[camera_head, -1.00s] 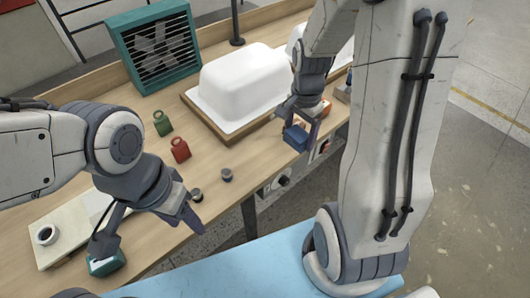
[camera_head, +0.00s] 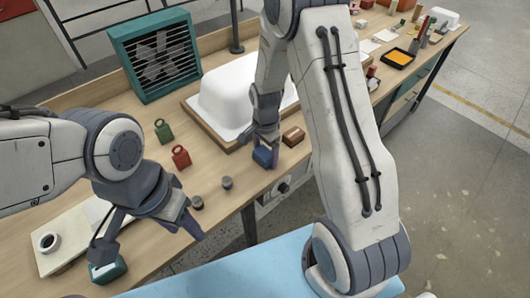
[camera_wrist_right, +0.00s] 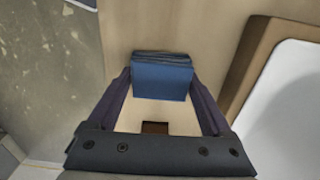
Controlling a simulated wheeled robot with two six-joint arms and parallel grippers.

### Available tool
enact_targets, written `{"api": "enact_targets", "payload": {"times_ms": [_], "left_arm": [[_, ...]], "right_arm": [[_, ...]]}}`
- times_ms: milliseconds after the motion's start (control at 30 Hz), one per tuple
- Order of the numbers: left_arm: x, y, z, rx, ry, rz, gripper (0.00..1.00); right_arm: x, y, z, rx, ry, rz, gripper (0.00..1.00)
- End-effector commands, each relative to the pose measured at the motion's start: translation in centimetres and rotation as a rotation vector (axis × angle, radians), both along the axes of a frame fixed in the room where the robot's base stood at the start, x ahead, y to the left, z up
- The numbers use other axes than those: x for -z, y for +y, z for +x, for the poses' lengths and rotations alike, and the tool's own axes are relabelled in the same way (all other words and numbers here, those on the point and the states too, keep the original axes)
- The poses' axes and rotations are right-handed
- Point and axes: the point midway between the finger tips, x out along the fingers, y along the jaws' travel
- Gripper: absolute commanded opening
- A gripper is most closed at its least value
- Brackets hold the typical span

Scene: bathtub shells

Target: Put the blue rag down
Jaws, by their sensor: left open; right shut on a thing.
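The blue rag (camera_head: 264,157) is a folded block between the fingers of my right gripper (camera_head: 266,146). It is low over the front edge of the wooden bench, beside a brown block. In the right wrist view the rag (camera_wrist_right: 162,77) sits between both fingertips (camera_wrist_right: 160,88). I cannot tell whether its underside touches the bench. My left gripper (camera_head: 150,240) is open at the front left, its fingers spread apart, with one finger close to a teal box (camera_head: 108,270).
A white tub shell (camera_head: 220,95) lies on a wooden board behind the right gripper. A brown block (camera_head: 293,136) is just right of the rag. Red (camera_head: 181,157) and green (camera_head: 162,130) weights and two small dark knobs stand on the bench. A teal fan (camera_head: 158,55) is behind.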

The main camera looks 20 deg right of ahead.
Motion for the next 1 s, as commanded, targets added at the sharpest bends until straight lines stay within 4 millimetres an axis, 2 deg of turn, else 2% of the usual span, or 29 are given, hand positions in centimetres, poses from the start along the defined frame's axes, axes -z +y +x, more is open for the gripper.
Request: {"api": "enact_targets", "payload": {"times_ms": [633,667,700,1000], "left_arm": [[0.8,0.0,0.0,0.000,0.000,0.000,0.50],[0.8,0.0,0.0,0.000,0.000,0.000,0.50],[0.9,0.0,0.0,0.000,0.000,0.000,0.50],[1.0,0.0,0.0,0.000,0.000,0.000,0.50]], "right_arm": [[1.5,0.0,-0.1,0.000,0.001,0.001,0.24],[1.5,0.0,-0.1,0.000,0.002,0.000,0.88],[1.6,0.0,-0.1,0.000,0.002,0.000,1.00],[1.7,-0.1,-0.3,0.000,0.005,0.000,1.00]]}}
